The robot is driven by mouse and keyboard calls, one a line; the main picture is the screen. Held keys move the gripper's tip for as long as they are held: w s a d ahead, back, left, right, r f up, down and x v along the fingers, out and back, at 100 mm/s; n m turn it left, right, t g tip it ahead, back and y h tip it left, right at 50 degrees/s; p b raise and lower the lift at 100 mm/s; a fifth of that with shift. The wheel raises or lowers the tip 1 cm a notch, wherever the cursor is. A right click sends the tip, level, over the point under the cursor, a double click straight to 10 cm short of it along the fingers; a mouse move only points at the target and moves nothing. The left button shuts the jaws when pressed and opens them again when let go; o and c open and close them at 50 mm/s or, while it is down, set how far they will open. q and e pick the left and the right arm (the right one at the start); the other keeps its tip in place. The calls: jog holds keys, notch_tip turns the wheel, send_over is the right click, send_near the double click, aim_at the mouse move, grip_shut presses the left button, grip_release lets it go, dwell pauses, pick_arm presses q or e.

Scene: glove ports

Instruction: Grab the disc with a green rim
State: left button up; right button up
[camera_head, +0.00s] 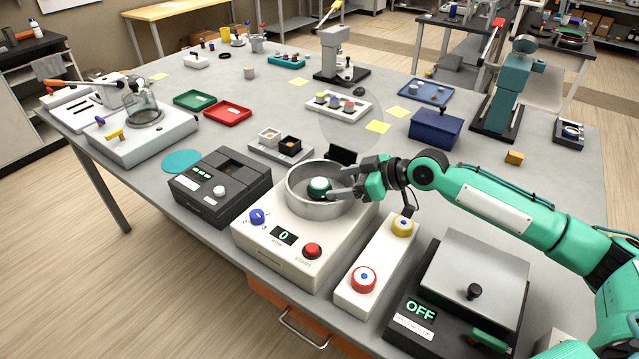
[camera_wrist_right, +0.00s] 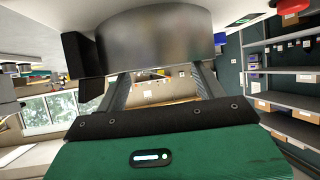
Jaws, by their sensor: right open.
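The disc with a green rim (camera_head: 319,187) sits inside the round metal bowl (camera_head: 300,204) of a white spinner machine (camera_head: 275,248). It looks whitish on top with green around it. My right gripper (camera_head: 338,184) is open, with its fingers reaching over the bowl's right rim, close to the disc's right side. I cannot tell whether the fingers touch the disc. In the right wrist view, the bowl's metal wall (camera_wrist_right: 160,42) fills the space beyond the open fingers, and the disc is hidden there. My left gripper is not in view.
A white box (camera_head: 376,266) with a red and a yellow round part stands right of the spinner. A dark box with an OFF display (camera_head: 450,310) stands farther right. A black device (camera_head: 220,188) is at left. A small dark upright part (camera_head: 342,155) stands behind the bowl.

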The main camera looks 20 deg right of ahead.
aim_at(321, 183)
jog(key=shift+w+a, duration=0.1)
jog(key=shift+a, duration=0.05)
jog(key=shift+w+a, duration=0.2)
jog(key=p+x, duration=0.2)
jog(key=x, duration=0.2)
jog(key=shift+w+r, duration=0.1)
jog(key=shift+w, duration=0.2)
jog(key=shift+w+a, duration=0.1)
jog(key=shift+a, duration=0.05)
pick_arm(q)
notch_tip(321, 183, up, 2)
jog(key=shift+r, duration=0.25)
pick_arm(e)
jog(key=shift+f, duration=0.25)
jog(key=shift+c, duration=0.2)
jog(key=c, duration=1)
